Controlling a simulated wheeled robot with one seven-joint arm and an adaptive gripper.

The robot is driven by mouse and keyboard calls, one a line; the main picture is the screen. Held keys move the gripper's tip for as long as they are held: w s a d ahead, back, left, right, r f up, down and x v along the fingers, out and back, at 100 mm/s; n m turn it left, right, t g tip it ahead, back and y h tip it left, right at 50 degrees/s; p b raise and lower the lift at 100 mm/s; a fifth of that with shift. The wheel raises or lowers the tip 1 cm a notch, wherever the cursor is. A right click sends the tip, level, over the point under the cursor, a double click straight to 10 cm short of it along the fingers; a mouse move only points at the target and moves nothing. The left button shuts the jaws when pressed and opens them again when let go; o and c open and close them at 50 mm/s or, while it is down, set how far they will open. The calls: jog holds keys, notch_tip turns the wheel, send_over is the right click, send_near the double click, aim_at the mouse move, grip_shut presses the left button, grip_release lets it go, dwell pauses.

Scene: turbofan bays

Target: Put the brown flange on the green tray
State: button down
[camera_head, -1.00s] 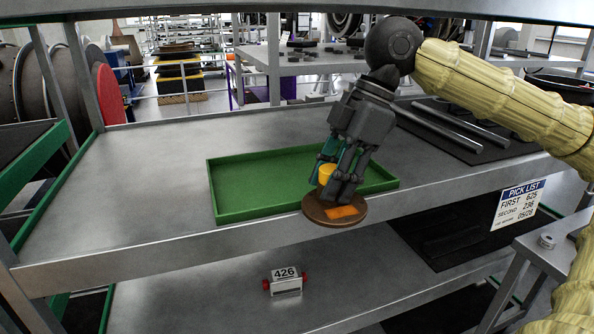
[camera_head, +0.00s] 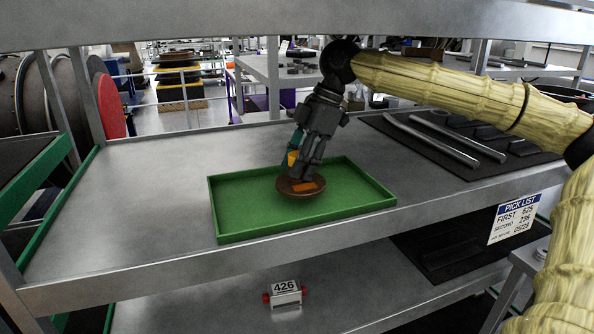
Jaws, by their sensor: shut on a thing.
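The tray is shallow and rectangular, lying on the grey metal shelf.
Metal rods (camera_head: 432,140) lie on a dark mat (camera_head: 500,165) to the right of the tray. The shelf left of the tray (camera_head: 130,200) is bare. An upper shelf edge (camera_head: 200,22) crosses above.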

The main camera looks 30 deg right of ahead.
jog(key=shift+w+d, duration=0.2)
jog(key=shift+w, duration=0.8)
jog(key=shift+f+p, duration=0.5)
jog(key=shift+f, duration=1.2)
jog(key=shift+f, duration=0.15)
jog(key=c, duration=1)
grip_release()
jog(key=shift+o, duration=0.2)
jog(key=shift+d+r, duration=0.1)
jog(key=shift+r, duration=0.3)
jog(key=shift+v, duration=1.05)
jog(key=d, duration=0.3)
jog(key=s+d+b, duration=0.1)
jog(key=d, duration=0.2)
jog(key=s+d+b, duration=0.1)
jog(key=d, duration=0.3)
jog(key=shift+s+r, duration=0.15)
jog(key=shift+s, duration=0.1)
jog(key=shift+s+d, duration=0.25)
jog(key=shift+d, duration=0.65)
